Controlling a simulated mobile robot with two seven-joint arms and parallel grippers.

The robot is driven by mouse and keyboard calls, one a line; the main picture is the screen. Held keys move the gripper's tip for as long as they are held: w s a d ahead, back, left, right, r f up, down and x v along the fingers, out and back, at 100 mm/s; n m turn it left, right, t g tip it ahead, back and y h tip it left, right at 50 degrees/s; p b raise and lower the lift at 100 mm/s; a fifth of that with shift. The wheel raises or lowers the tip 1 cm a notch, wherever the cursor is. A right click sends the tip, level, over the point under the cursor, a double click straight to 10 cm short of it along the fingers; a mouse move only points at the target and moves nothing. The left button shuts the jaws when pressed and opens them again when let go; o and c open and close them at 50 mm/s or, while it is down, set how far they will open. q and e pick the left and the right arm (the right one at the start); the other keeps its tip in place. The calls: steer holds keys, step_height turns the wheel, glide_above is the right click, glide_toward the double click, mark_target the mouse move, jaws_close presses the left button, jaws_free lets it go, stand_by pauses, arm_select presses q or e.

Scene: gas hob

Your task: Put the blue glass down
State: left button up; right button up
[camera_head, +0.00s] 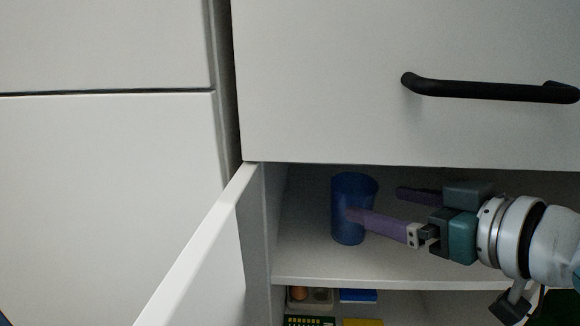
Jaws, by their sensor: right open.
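The blue glass (348,229) stands upright on the cabinet shelf (310,262), toward its left side, in the head view. My right gripper (374,204) comes in from the right with its jaws open and its purple fingers pointing left. The near finger overlaps the front of the glass in the picture. The far finger ends to the right of the glass, behind it. I cannot tell whether a finger touches the glass. My left gripper is not in view.
An open cabinet door (205,262) stands out at the lower left. A drawer front with a black handle (490,90) is above the opening. Below the shelf are small items, including a blue box (358,296) and a green one (308,321). The shelf is clear in front of the glass.

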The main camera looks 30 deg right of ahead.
steer(key=shift+v, duration=0.75)
steer(key=s+a+f+g, duration=0.3)
steer(key=s+a+g, duration=0.2)
steer(key=s, duration=0.3)
steer(key=s+a+f+n+g, duration=0.1)
steer(key=s+a+f+g, duration=0.2)
steer(key=s, duration=0.5)
steer(key=shift+s+a+n+g, duration=0.2)
steer(key=shift+a+n+g, duration=0.1)
steer(key=shift+a+g, duration=0.75)
steer(key=shift+d, duration=0.15)
